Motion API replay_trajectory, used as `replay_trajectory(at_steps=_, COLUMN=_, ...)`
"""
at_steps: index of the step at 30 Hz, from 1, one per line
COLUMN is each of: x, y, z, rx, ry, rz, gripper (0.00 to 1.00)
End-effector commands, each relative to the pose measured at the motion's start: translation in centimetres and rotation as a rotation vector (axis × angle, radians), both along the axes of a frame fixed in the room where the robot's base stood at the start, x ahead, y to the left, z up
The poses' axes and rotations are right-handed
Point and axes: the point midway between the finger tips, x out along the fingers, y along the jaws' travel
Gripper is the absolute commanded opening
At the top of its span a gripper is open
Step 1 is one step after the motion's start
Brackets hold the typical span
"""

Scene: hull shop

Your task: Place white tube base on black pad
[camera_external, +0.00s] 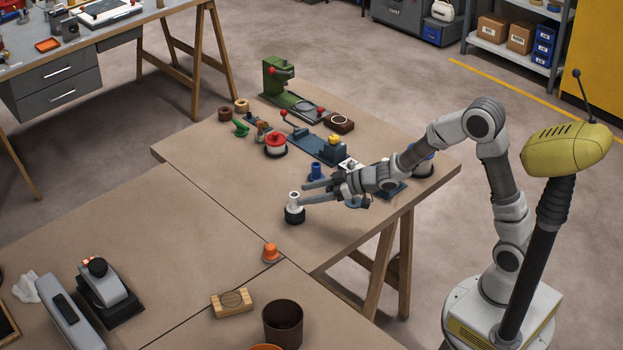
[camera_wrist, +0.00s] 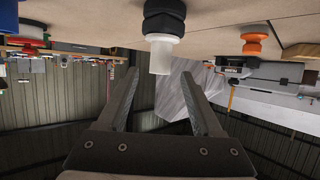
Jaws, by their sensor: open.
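The white tube base (camera_external: 294,200) stands upright on the near part of the far table, with a black ribbed part (camera_external: 294,216) at its foot. In the wrist view, which is upside down, the white tube (camera_wrist: 161,54) points down from its black part (camera_wrist: 163,18). My gripper (camera_external: 306,192) is open and empty, level with the tube and just to its right. In the wrist view its fingertips (camera_wrist: 160,74) lie on both sides of the tube's line; I cannot tell whether they reach around it. I cannot make out a separate black pad for certain.
A blue piece (camera_external: 316,172) is close behind my gripper. An orange knob (camera_external: 271,252) stands nearer the camera. The table left of the tube is clear.

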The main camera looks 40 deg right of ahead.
Motion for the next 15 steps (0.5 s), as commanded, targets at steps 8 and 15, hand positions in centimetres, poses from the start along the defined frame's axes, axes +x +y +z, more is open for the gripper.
replay_trajectory(at_steps=8, x=-4.0, y=-3.1, z=2.3, rx=-0.001, ry=0.000, rz=-0.002, gripper=0.67)
replay_trajectory(at_steps=15, x=-5.2, y=-4.0, z=2.8, rx=-0.001, ry=-0.001, rz=0.000, gripper=0.67)
